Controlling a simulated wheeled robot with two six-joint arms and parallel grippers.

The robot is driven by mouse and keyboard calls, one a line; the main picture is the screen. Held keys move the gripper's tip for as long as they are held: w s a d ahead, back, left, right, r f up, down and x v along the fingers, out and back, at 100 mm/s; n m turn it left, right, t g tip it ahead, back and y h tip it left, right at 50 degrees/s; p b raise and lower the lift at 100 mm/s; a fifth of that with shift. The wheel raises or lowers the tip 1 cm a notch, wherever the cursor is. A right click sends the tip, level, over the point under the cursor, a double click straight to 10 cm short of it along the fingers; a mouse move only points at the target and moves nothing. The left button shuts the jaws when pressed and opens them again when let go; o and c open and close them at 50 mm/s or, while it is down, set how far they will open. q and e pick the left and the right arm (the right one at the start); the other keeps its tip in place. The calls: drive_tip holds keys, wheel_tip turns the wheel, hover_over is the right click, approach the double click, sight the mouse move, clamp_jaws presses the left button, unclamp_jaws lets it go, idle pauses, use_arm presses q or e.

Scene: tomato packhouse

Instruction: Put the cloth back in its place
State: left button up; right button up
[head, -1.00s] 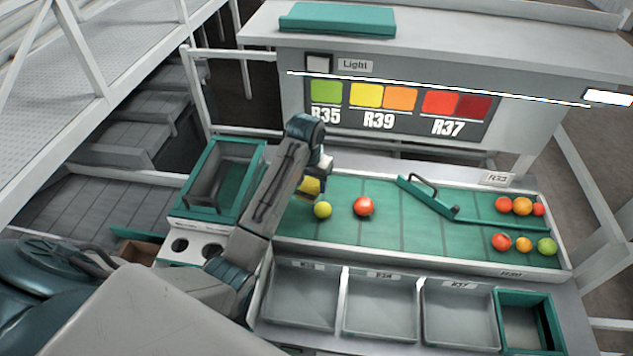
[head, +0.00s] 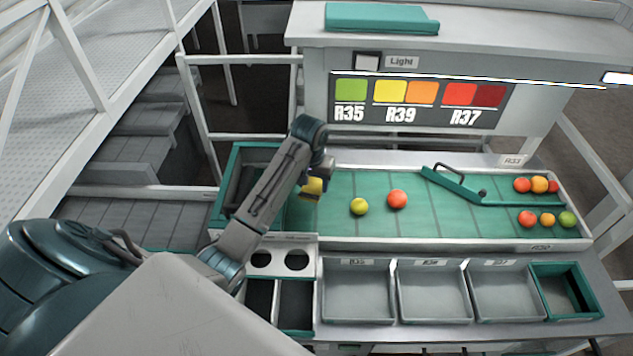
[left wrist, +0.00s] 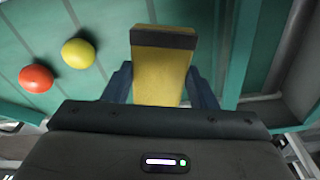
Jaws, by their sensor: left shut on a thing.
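My left gripper (head: 314,182) is shut on a yellow piece with a dark grey band at one end, which looks like the folded cloth (head: 311,188). In the left wrist view the cloth (left wrist: 163,78) sits between the two dark fingers (left wrist: 161,86). The gripper is at the left end of the green sorting belt (head: 430,220), left of a yellow tomato (head: 359,206). I cannot tell whether the cloth touches the belt. The right gripper is not in view.
A red tomato (head: 397,199) lies on the belt; several more lie at its right end beyond a green diverter (head: 452,184). Grey trays (head: 358,292) and a green-rimmed crate (head: 566,268) line the front. A green-rimmed bin (head: 222,190) and a two-hole holder (head: 279,243) stand left.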

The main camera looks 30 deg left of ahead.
sight(312, 208)
use_arm(q)
drive_tip(key=shift+s+a, duration=0.15)
drive_tip(key=shift+a, duration=0.05)
drive_tip(key=shift+f, duration=4.1)
drive_tip(key=shift+f, duration=0.4)
drive_tip(key=o, duration=1)
drive_tip(key=shift+c, duration=0.2)
drive_tip(key=c, duration=0.3)
